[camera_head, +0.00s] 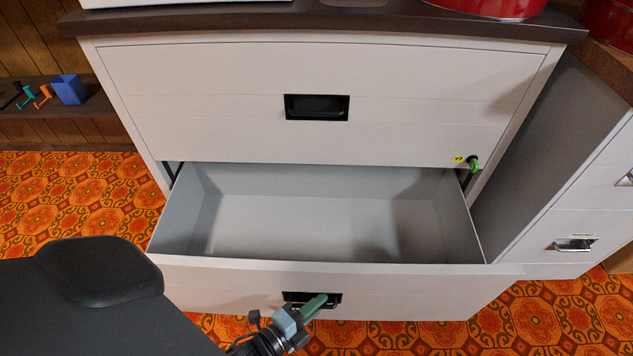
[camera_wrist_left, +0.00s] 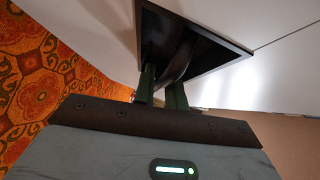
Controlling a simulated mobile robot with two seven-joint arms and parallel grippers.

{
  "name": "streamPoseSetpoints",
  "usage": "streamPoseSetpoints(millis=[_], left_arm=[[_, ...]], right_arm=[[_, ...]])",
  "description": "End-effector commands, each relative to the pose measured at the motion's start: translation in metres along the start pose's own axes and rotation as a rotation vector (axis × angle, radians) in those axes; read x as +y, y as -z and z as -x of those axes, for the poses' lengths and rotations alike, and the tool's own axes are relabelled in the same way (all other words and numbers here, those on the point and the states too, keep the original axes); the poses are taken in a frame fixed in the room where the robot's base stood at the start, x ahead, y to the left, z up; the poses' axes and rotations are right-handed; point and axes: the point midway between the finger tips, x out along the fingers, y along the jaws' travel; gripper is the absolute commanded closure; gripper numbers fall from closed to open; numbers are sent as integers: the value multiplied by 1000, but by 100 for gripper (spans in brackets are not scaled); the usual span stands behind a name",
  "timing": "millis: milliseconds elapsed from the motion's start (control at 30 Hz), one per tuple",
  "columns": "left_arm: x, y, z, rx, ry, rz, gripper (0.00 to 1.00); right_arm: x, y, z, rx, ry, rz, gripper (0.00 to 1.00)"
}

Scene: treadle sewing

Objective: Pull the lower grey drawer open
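The lower grey drawer (camera_head: 400,290) stands pulled well out of the cabinet, and its empty inside shows from above. Its black recessed handle (camera_head: 291,297) is in the middle of the drawer front. My left gripper (camera_head: 322,299) reaches into this recess with its green fingers. In the left wrist view the left gripper (camera_wrist_left: 163,85) has its two fingers inside the dark recess (camera_wrist_left: 205,52), one on each side of the dark handle bar, so it looks shut on it. The fingertips are partly in shadow. My right gripper is not in view.
The upper drawer (camera_head: 220,100) is closed. A green key (camera_head: 474,163) with a yellow tag sits at its lower right. Another grey cabinet (camera_head: 570,215) stands at the right. A blue bin (camera_head: 69,89) is on a low ledge at the left. Orange patterned carpet (camera_head: 70,200) is bare at the left.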

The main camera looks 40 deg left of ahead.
Motion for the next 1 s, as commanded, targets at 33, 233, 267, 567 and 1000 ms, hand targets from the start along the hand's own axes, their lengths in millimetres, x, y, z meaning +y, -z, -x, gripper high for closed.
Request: streamPoseSetpoints(millis=[33, 233, 267, 567, 1000], left_arm=[[0, 0, 0, 0, 0, 0, 82], [0, 0, 0, 1, 0, 0, 82], [0, 0, 0, 1, 0, 0, 82], [-1, 1, 30, 1, -2, 0, 82], [-1, 0, 77, 0, 0, 0, 82]], right_arm=[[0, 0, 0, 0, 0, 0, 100], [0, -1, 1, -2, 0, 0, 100], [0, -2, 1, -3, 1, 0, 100], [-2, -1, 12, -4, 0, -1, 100], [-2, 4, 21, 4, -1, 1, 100]])
